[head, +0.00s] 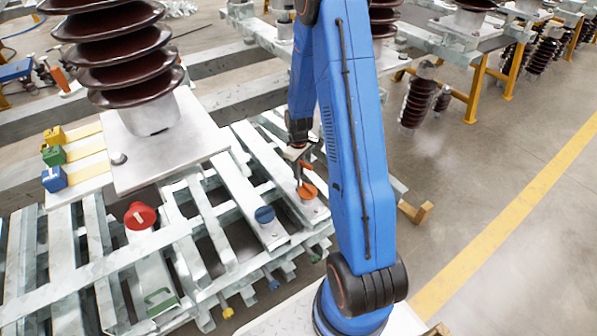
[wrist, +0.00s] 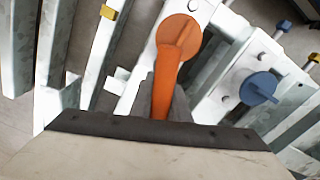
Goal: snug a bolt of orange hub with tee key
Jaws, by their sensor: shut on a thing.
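The orange hub (head: 308,191) is a round disc on a pale metal rail, right of centre in the head view. In the wrist view the orange hub (wrist: 180,36) is at top centre. My gripper (head: 300,165) is just above it, pointing down. In the wrist view my gripper (wrist: 168,98) is shut on an orange bar (wrist: 165,84). The bar's far end overlaps the hub's disc. I cannot tell whether it touches the hub or whether this bar is the tee key. The hub's bolts are not clearly visible.
A blue disc (head: 264,214) is on the neighbouring rail; it also shows in the wrist view (wrist: 259,88). A red knob (head: 140,216) is further left. A large brown insulator (head: 120,50) stands on a plate behind. Gaps separate the rails. Floor at right is clear.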

